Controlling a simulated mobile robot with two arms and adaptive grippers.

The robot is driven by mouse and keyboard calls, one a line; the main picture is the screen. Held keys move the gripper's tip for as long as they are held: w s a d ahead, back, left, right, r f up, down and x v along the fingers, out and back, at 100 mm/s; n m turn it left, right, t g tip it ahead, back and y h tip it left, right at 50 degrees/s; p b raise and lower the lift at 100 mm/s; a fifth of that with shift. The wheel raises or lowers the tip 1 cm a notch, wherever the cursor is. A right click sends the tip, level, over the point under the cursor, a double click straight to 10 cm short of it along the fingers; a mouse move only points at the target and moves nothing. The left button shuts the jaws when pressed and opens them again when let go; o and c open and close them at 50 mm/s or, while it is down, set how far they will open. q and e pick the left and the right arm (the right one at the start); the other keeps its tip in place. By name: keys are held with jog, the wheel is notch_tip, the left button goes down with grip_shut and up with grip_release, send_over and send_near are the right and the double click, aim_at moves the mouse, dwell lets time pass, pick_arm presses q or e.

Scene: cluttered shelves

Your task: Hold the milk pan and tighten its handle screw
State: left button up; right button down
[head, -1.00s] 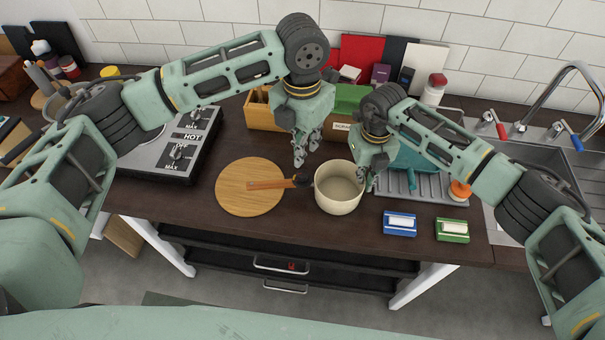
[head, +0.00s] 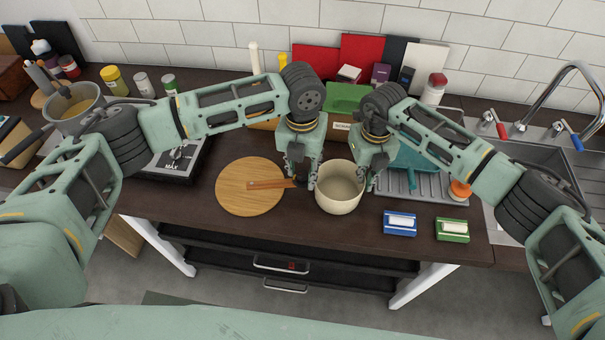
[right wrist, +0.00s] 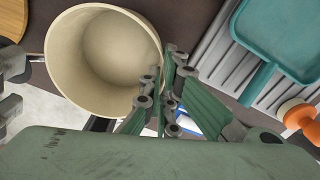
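The cream milk pan (head: 338,196) stands upright on the dark counter, its opening facing up. Its wooden handle (head: 266,184) points left over a round wooden board (head: 236,200). My left gripper (head: 302,182) points down over the dark joint between handle and pan, its fingers apart on either side; the screw itself is too small or hidden to make out. My right gripper (head: 362,182) is at the pan's right rim. In the right wrist view its fingers (right wrist: 164,88) are close together on the wall of the pan (right wrist: 92,62).
A blue box (head: 400,223) and a green box (head: 452,230) lie right of the pan. A teal dustpan-like item (head: 412,165) is on the draining board by the sink. A hot plate (head: 172,162) and a pot (head: 75,108) stand to the left. The counter's front edge is close.

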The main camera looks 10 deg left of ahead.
pick_arm(q)
jog(key=shift+f, duration=0.2)
dwell(0.3)
jog(key=shift+r, duration=1.25)
jog(key=n, duration=0.3)
jog(key=shift+f, duration=0.2)
jog(key=shift+f, duration=1.05)
